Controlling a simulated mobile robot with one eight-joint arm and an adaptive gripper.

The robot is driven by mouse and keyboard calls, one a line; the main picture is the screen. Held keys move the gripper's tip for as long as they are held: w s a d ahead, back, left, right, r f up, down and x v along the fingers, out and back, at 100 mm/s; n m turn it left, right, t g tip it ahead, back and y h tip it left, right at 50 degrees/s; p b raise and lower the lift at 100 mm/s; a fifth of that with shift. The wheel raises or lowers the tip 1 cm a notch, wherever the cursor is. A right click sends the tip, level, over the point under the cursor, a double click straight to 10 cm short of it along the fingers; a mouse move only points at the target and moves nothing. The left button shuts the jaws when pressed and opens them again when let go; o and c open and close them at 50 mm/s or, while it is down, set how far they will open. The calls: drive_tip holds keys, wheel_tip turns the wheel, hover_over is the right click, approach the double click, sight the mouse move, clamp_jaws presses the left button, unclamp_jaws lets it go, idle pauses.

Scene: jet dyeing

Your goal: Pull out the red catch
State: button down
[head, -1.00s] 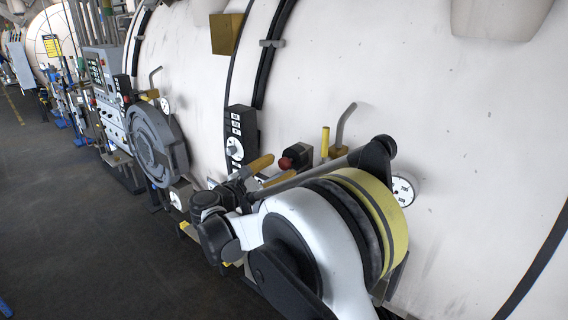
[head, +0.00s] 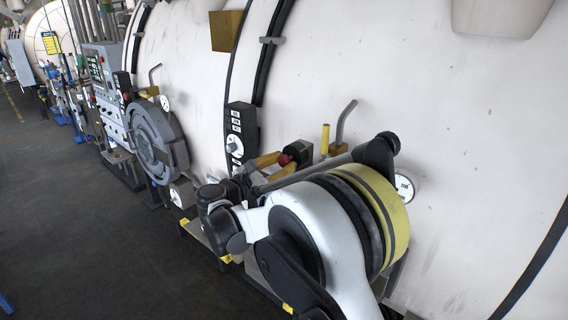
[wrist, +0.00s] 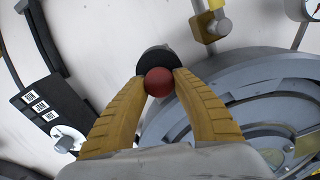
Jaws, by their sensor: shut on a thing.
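The red catch (wrist: 159,82) is a round red knob on a dark round base, seen near the middle of the wrist view. In the head view my gripper (head: 277,160) reaches the knob from the left. The fingertips hide the knob's sides.
A black panel with a dial (head: 238,140) is on the wall left of my gripper. A grey round hatch (head: 157,142) is farther left. A yellow post and bent grey pipe (head: 344,122) stand right of the catch. The floor at left is open.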

drive_tip(key=b+v, duration=0.1)
drive_tip(key=v, duration=0.1)
drive_tip(key=shift+s+a, duration=0.2)
drive_tip(key=c, duration=1)
unclamp_jaws()
drive_tip(key=v, duration=1.2)
